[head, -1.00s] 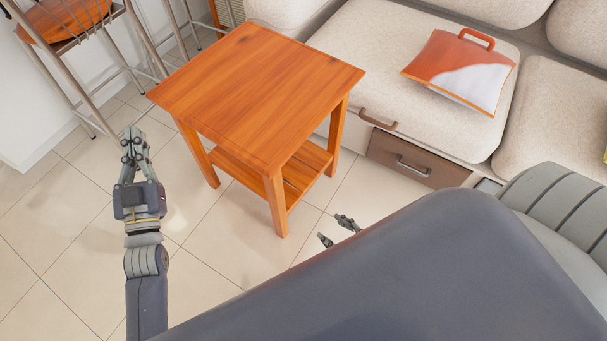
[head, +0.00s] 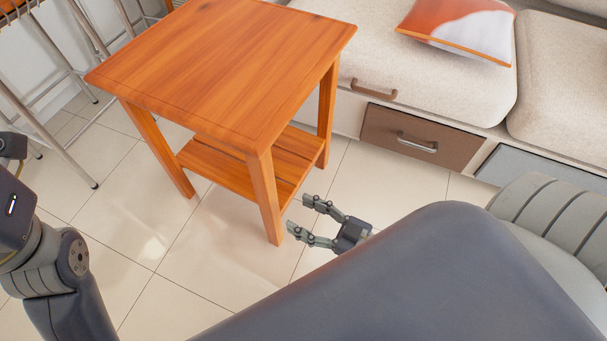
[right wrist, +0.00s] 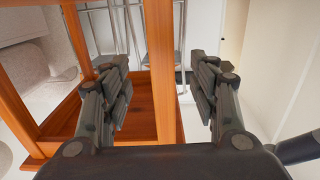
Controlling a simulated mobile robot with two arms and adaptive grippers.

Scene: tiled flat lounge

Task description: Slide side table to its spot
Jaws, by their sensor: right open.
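The orange-brown wooden side table (head: 225,65) stands upright on the tiles, with a square top, several legs and a low slatted shelf (head: 225,165). My right gripper (head: 300,214) is open and low, its fingers pointing at the near leg (head: 266,195), just right of it in the head view.
A beige sofa (head: 430,75) with drawers (head: 415,138) stands behind and right of the table. A red and white cushion (head: 460,25) lies on it. Metal stool legs (head: 50,130) stand at the left. Tiles left of the table's front are clear.

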